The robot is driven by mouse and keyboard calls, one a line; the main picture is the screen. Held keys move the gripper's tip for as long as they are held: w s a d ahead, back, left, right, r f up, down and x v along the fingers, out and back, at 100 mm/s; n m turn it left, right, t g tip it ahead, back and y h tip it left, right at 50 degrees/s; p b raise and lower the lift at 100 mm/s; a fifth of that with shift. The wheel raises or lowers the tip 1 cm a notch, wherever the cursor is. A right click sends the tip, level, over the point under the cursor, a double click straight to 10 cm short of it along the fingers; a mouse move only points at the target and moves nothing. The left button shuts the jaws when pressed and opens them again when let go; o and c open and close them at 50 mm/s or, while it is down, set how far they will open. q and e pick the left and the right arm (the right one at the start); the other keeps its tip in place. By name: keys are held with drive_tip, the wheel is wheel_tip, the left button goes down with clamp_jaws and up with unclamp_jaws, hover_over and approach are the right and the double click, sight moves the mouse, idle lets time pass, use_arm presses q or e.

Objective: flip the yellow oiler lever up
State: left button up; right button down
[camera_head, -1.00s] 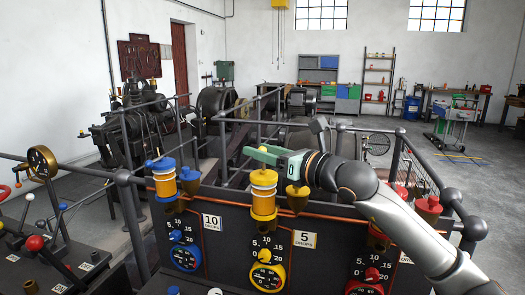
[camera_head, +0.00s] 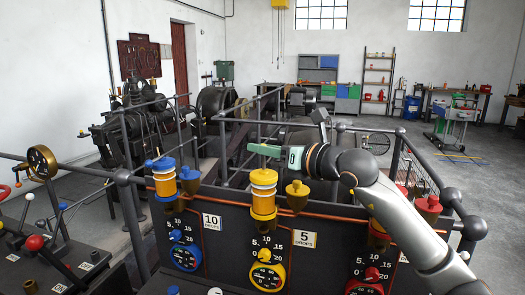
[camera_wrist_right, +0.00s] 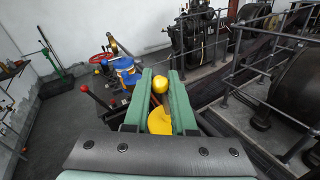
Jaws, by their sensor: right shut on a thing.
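The yellow oiler (camera_head: 263,190) stands on the dark panel, with a yellow and white striped body. My right gripper (camera_head: 265,150) is just above its top, reaching in from the right with its green fingers pointing left. My left gripper is not in view.
A blue oiler (camera_head: 163,176) stands to the left and a red one (camera_head: 429,208) to the right. A yellow cup (camera_head: 297,194) is close beside the yellow oiler. Dials line the panel's front. Dark railings (camera_head: 300,124) stand behind.

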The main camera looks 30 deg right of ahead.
drive_tip(key=shift+w+d+m+g, duration=0.25)
drive_tip(key=shift+m+g, duration=0.15)
drive_tip(key=shift+m, duration=0.2)
drive_tip(key=c, duration=0.7)
unclamp_jaws()
drive_tip(key=shift+c, duration=0.2)
drive_tip(key=shift+s, duration=0.1)
